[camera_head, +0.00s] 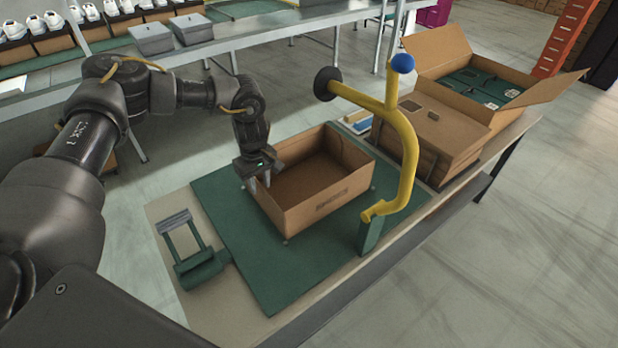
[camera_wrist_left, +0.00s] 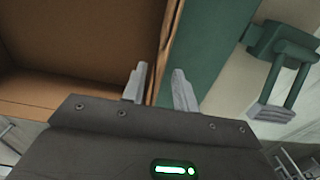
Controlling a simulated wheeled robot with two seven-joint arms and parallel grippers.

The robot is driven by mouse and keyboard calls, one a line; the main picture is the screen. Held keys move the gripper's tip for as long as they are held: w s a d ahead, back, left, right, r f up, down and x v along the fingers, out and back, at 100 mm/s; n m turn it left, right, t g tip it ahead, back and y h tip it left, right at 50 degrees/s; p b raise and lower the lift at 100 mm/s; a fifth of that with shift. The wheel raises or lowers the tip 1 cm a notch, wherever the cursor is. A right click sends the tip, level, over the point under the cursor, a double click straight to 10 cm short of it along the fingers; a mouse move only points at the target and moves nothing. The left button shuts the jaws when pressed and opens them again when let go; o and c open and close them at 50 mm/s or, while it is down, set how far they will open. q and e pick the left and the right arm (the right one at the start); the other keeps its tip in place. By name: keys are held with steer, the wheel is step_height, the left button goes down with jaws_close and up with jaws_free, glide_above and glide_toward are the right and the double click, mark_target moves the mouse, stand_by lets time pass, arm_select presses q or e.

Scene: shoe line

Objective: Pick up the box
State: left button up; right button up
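An open, empty brown cardboard box (camera_head: 322,199) stands upright on a green mat (camera_head: 272,277) on the table. My left gripper (camera_head: 260,183) is at the box's left wall. In the left wrist view the box (camera_wrist_left: 60,95) fills the left side, and its wall edge lies between the two fingers of my left gripper (camera_wrist_left: 160,88). The fingers are spread, one inside the box and one outside, with a gap showing between them and the wall. My right gripper is in neither view.
A yellow curved post with a blue ball (camera_head: 402,64) rises at the box's right. A green and grey fixture (camera_head: 190,250) sits left of the mat. Stacked cartons (camera_head: 430,135) and an open carton with green contents (camera_head: 480,85) stand behind right. Shoe boxes (camera_head: 150,38) line a conveyor behind.

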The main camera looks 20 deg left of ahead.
arm_select(q)
steer(key=shift+f, duration=1.4)
steer(key=shift+c, duration=0.4)
jaws_close()
